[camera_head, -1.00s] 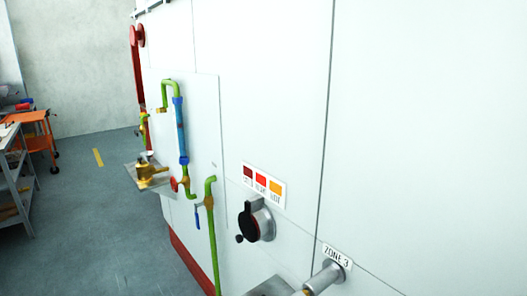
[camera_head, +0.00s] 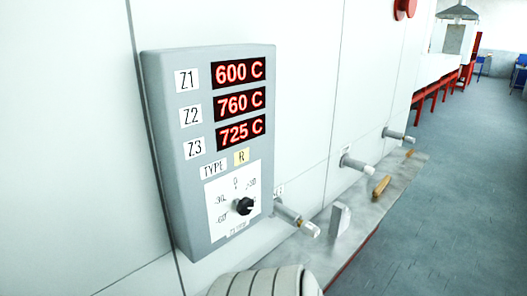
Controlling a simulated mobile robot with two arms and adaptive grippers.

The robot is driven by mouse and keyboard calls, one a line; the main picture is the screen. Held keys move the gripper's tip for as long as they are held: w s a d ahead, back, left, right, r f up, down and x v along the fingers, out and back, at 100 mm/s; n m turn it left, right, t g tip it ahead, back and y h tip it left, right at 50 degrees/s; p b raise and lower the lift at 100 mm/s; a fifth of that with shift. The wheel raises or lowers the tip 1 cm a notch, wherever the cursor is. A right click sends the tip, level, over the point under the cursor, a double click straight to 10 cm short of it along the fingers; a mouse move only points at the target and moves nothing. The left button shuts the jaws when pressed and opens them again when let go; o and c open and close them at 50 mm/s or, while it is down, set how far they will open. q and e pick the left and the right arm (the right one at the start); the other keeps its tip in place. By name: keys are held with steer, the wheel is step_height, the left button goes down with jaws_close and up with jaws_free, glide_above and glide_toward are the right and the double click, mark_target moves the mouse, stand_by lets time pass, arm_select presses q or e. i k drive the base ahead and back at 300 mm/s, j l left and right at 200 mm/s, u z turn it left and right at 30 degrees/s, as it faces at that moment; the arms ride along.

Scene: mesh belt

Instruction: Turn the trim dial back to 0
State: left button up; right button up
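The trim dial is a black knob (camera_head: 244,206) on a white scale plate (camera_head: 217,229), low on a grey control box (camera_head: 163,140) on the white wall. The scale has 0 at the top, minus values on the left and plus values on the right. The knob appears turned toward the right, away from 0; the exact mark is too small to tell. Neither gripper shows in the head view, and nothing visible touches the knob.
Red displays (camera_head: 239,102) read Z1 600 C, Z2 760 C and Z3 725 C. Metal stubs (camera_head: 298,219) stick out of the wall right of the box, above a grey ledge (camera_head: 345,252) with a wooden-coloured piece (camera_head: 381,186). Open floor (camera_head: 460,220) lies at the right.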

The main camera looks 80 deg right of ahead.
mark_target(245, 206)
steer(key=k+j+z, duration=0.15)
steer(key=z, duration=2.15)
